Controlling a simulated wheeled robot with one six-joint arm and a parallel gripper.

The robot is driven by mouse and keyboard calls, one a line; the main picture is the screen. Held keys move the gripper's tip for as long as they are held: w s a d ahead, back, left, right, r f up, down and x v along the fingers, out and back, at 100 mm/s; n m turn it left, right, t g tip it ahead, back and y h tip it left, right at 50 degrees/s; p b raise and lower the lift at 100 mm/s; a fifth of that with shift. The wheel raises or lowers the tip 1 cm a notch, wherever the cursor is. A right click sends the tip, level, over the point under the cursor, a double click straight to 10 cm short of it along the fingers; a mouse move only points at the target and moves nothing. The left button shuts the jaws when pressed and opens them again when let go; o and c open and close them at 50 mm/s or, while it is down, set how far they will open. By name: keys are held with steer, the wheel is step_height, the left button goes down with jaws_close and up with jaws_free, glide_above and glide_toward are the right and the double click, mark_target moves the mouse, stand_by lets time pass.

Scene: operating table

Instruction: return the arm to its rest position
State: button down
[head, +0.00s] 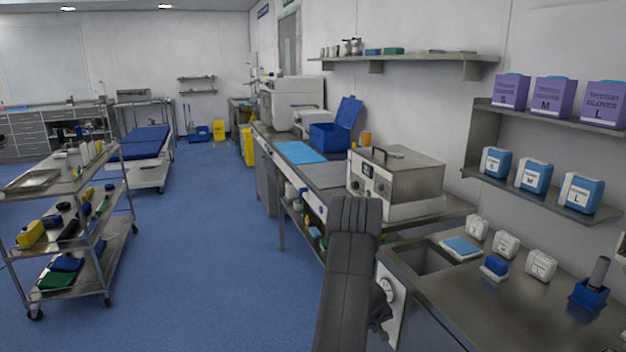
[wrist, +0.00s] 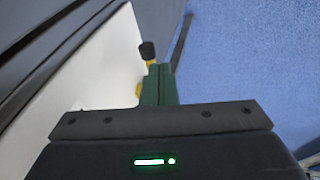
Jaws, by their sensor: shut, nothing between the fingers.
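My arm (head: 345,270) rises in the lower middle of the head view, in front of the bench and its steel box-shaped device. My gripper (wrist: 159,68) shows in the wrist view, with its two green fingers together and nothing visible between them. In the head view the gripper is mostly hidden behind the arm.
A steel counter (head: 460,300) stands close at the right, with a sink and small boxes. The bench (head: 320,175) with the steel device (head: 395,180) lies behind the arm. A steel trolley (head: 70,185) stands at the left. The blue floor (head: 205,250) between them is clear.

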steer(key=s+a+r+p, duration=0.1)
steer(key=a+r, duration=0.4)
steer(key=r, duration=0.5)
steer(key=shift+s, duration=0.6)
steer(key=shift+r+p, duration=0.1)
steer(key=shift+p, duration=0.2)
